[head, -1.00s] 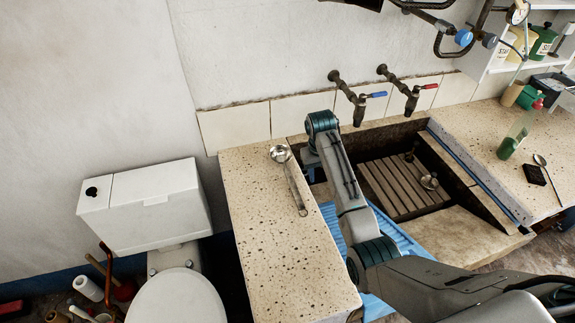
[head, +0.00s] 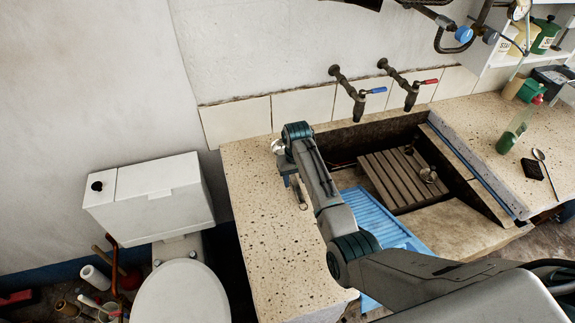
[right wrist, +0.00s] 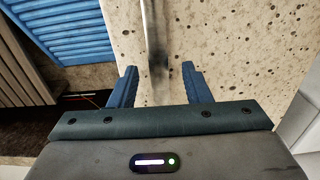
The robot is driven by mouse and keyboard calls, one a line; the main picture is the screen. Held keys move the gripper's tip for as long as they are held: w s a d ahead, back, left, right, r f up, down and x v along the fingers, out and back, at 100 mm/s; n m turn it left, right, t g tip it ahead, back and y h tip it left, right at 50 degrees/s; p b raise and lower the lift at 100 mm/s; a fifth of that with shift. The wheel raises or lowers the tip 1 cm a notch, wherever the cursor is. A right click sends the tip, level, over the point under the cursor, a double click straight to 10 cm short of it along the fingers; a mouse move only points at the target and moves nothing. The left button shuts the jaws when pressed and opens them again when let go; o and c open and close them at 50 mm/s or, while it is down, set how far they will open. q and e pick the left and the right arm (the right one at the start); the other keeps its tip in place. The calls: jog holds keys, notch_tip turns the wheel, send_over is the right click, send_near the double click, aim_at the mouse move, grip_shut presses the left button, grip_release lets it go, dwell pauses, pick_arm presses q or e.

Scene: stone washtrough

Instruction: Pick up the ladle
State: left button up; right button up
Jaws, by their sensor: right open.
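The metal ladle (head: 302,205) lies on the speckled stone counter left of the basin. Its bowl shows beside my arm and its handle end pokes out below; my right gripper hides the middle. In the right wrist view the shiny handle (right wrist: 152,35) runs between the two blue fingers. My right gripper (head: 291,181) is open above the ladle, and it also shows in the right wrist view (right wrist: 158,78). I cannot tell how far the fingertips are from the counter. My left gripper is not in view.
The stone counter (head: 262,230) is otherwise clear. Right of it is the sunken basin with a slatted wooden rack (head: 390,180) and a blue ribbed mat (head: 375,215). Two taps (head: 358,103) stick out above. A toilet (head: 150,190) stands left. A spoon (head: 543,165) and green bottle (head: 512,135) are far right.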

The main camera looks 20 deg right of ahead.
jog(key=shift+f, duration=0.75)
grip_shut()
jog(key=shift+r, duration=0.1)
